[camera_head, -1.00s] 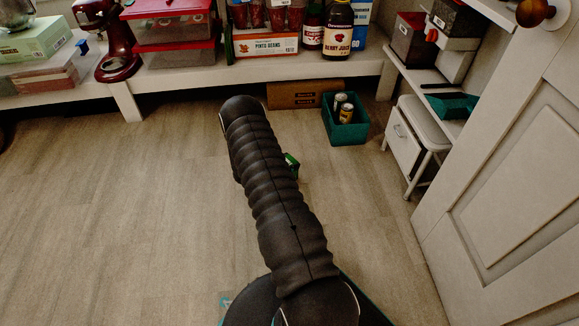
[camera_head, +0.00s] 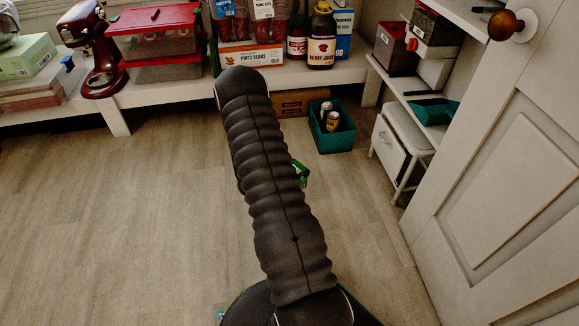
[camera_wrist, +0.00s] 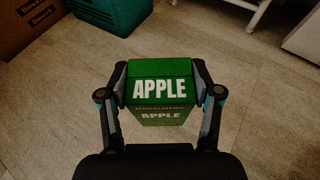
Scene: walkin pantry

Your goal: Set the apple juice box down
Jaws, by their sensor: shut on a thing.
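The apple juice box (camera_wrist: 160,91) is green with white "APPLE" lettering. In the wrist view my gripper (camera_wrist: 160,84) is shut on it, one finger against each side. Floor shows all around the box; I cannot tell how high above the floor it is. In the head view only a small green part of the box (camera_head: 300,173) shows to the right of my arm, which hides the rest and my gripper.
A teal bin (camera_head: 332,127) with cans stands on the floor beside a cardboard box (camera_head: 300,102). A low shelf (camera_head: 180,93) holds jars and containers. Floor at the left is clear.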

